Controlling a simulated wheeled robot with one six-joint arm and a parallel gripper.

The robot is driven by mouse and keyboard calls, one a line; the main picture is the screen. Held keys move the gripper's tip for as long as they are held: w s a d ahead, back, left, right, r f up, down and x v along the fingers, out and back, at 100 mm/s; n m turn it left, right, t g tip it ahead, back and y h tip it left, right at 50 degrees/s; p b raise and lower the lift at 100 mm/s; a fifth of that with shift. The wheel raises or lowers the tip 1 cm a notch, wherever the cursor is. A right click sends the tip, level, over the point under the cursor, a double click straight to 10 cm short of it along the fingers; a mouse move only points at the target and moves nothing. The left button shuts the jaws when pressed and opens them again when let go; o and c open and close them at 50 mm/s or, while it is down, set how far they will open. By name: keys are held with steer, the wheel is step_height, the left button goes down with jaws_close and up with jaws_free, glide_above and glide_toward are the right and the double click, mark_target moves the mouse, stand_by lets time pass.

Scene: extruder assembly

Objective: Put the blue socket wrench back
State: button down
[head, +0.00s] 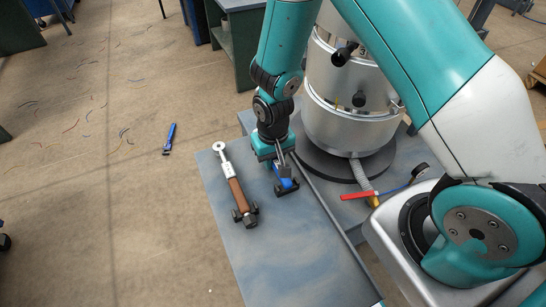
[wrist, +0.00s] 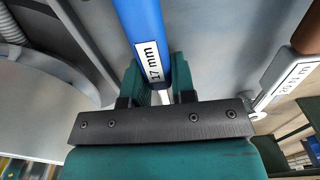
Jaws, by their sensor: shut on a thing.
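The blue socket wrench (head: 287,185) is at my gripper (head: 281,166), over the grey-blue table top near its far end. In the wrist view the blue handle (wrist: 143,22) carries a white "17 mm" label and runs between the two green fingers. My gripper is shut on the wrench. In the head view most of the wrench is hidden by the gripper and the arm. I cannot tell whether the wrench touches the table.
A brown-handled wrench (head: 236,193) lies on the table (head: 285,265), left of my gripper. A silver cylindrical vessel (head: 345,110) on a dark round base stands to the right, with a red-handled valve (head: 357,195) below. A blue object (head: 169,138) lies on the floor.

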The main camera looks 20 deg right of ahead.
steer(key=shift+f, duration=0.1)
steer(key=c, duration=0.9)
jaws_free()
steer(key=shift+o, duration=0.2)
